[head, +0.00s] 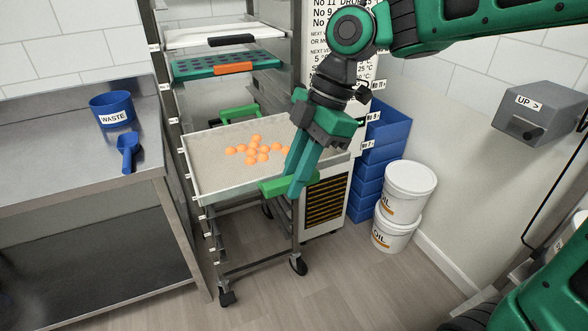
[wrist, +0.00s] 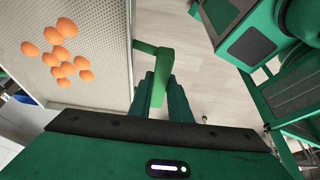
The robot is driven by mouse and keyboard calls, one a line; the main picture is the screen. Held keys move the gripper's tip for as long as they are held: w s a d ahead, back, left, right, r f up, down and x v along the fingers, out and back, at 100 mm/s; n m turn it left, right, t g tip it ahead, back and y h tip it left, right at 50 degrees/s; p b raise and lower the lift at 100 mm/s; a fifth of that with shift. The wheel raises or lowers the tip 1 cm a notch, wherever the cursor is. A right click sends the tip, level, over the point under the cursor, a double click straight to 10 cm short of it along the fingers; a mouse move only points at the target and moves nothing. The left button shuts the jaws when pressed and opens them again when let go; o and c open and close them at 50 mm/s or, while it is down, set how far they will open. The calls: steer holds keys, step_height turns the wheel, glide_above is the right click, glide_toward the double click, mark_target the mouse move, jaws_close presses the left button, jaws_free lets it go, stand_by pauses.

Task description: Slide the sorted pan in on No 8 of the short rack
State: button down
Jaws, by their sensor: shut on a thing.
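The pan (head: 218,151) is a wide pale tray with a perforated-looking floor and several orange gummies (head: 256,148) clustered near its middle. It has a green handle at the back and a green front handle (head: 276,187). My gripper (head: 294,186) is shut on the front handle, which also shows between the fingers in the wrist view (wrist: 153,62). The small labels on the posts are too small to read.
Higher in the rack are a teal tray with an orange handle (head: 233,68) and a white tray with a black handle (head: 231,40). A steel table (head: 60,160) with a blue waste tub (head: 111,108) stands left. Blue crates (head: 388,125) and white oil buckets (head: 408,190) stand right.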

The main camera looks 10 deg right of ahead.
mark_target(252, 114)
steer(key=shift+w+d, duration=0.35)
steer(key=shift+d, duration=0.25)
steer(key=shift+w+a, duration=0.1)
steer(key=shift+w, duration=0.2)
steer(key=shift+w+a, duration=0.25)
steer(key=shift+w, duration=0.55)
steer(key=shift+w+a, duration=0.3)
steer(key=shift+w, duration=0.55)
steer(key=shift+w+a, duration=0.25)
steer(key=shift+w, duration=0.55)
steer(key=shift+w+a, duration=0.25)
steer(key=shift+w, duration=0.55)
steer(key=shift+w+a, duration=0.2)
steer(key=shift+w, duration=0.65)
steer(key=shift+w+a, duration=0.25)
steer(key=shift+w, duration=0.55)
steer(key=shift+w+a+f, duration=0.1)
steer(key=shift+w+a, duration=0.75)
steer(key=shift+w, duration=2)
steer(key=shift+w+a+f, duration=0.1)
steer(key=shift+w+a, duration=0.75)
steer(key=shift+w, duration=2)
steer(key=shift+w+a+f, duration=0.1)
steer(key=shift+w+a, duration=0.75)
steer(key=shift+w, duration=2)
steer(key=shift+f, duration=0.15)
